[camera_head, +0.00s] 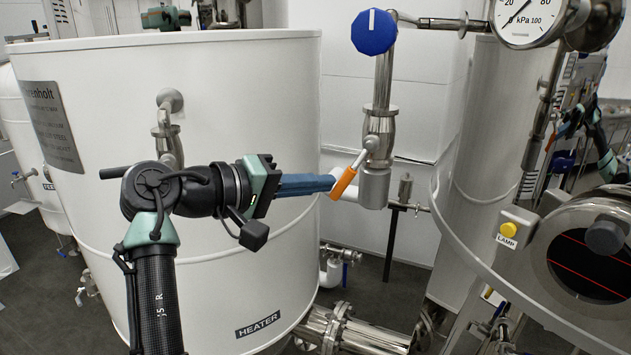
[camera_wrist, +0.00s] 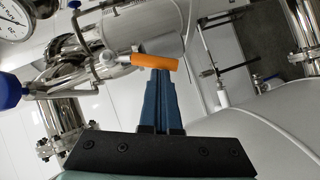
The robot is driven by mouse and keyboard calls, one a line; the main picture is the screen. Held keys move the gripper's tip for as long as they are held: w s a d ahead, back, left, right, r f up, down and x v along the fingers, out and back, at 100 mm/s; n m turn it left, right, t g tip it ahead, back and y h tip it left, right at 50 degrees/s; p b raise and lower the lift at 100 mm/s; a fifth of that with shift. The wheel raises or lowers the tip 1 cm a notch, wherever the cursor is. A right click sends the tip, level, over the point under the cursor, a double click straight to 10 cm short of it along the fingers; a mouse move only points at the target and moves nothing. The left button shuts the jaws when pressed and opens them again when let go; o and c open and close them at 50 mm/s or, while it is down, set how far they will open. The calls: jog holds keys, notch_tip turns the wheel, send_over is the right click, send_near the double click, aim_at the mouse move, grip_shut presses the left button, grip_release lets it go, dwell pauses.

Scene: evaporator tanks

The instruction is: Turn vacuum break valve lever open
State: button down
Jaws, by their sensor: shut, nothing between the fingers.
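The valve lever has an orange grip (camera_head: 343,183) and slants down to the left from a steel valve body (camera_head: 379,135) on a vertical pipe. In the wrist view the orange grip (camera_wrist: 153,62) lies crosswise just beyond my fingertips. My gripper (camera_head: 333,181) has blue fingers that are closed together and hold nothing. Its tips are at the orange grip, touching it or very close; I cannot tell which. In the wrist view my gripper (camera_wrist: 161,72) also shows its fingers side by side.
A blue round knob (camera_head: 373,32) tops the same pipe. A pressure gauge (camera_head: 522,15) is at upper right. A large white heater tank (camera_head: 240,100) stands behind my arm. A steel vessel with a yellow lamp button (camera_head: 508,230) is at right. A thin steel pipe (camera_head: 405,207) runs beside the valve.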

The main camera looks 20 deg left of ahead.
aim_at(332, 199)
jog(key=shift+d+f, duration=0.15)
jog(key=shift+d, duration=0.05)
jog(key=shift+d+f+n+t+h+b, duration=0.3)
jog(key=shift+d+f+n+t+h, duration=0.2)
jog(key=shift+d+f+n+h, duration=0.55)
jog(key=shift+d+n+t, duration=0.3)
jog(key=shift+d+n, duration=0.15)
jog(key=shift+n, duration=0.3)
jog(key=shift+r, duration=0.1)
